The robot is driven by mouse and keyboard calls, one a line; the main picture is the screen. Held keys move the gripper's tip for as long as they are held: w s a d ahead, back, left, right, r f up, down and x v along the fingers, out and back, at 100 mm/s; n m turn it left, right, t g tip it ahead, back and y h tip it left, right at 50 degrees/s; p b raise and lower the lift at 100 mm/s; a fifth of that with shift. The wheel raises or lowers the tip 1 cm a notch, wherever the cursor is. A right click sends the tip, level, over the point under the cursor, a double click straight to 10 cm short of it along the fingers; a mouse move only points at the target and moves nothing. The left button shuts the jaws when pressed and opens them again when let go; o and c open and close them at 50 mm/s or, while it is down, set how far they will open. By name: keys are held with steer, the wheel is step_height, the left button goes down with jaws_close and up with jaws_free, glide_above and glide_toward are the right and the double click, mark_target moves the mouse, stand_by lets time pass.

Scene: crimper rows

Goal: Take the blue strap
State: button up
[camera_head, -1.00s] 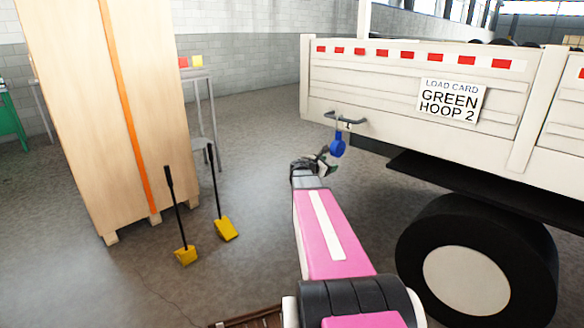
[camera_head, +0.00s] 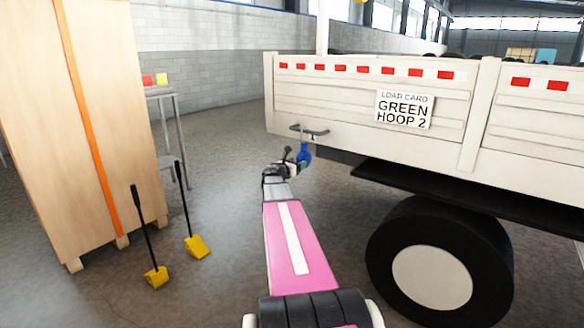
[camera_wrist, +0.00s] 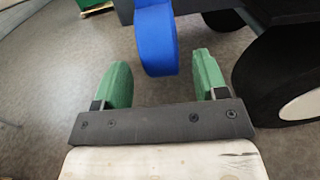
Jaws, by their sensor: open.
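The blue strap (camera_head: 304,153) hangs from the handle (camera_head: 310,131) on the white truck side, near its left end. In the wrist view the blue strap (camera_wrist: 156,38) hangs just past and between the green fingertips, its lower end rounded. My gripper (camera_wrist: 160,82) is open, with its two green fingers apart on either side of the strap's line. The strap's lower end shows near the fingertips; I cannot tell if it is between them in depth. In the head view my gripper (camera_head: 292,164) is small, just beside the strap and partly covering it.
The truck side (camera_head: 350,100) carries a load card (camera_head: 404,109) reading "GREEN HOOP 2". A black wheel (camera_head: 440,270) stands at the lower right. A tall wooden crate (camera_head: 75,120) and two yellow-ended tools (camera_head: 197,246) stand at left. Open floor lies between.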

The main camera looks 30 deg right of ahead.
mark_target(301, 154)
steer(key=shift+x, duration=2.45)
steer(key=c, duration=1.1)
steer(key=shift+r, duration=0.1)
steer(key=shift+c, duration=0.2)
steer(key=shift+r, duration=0.1)
steer(key=shift+r, duration=1.55)
steer(key=v, duration=1.2)
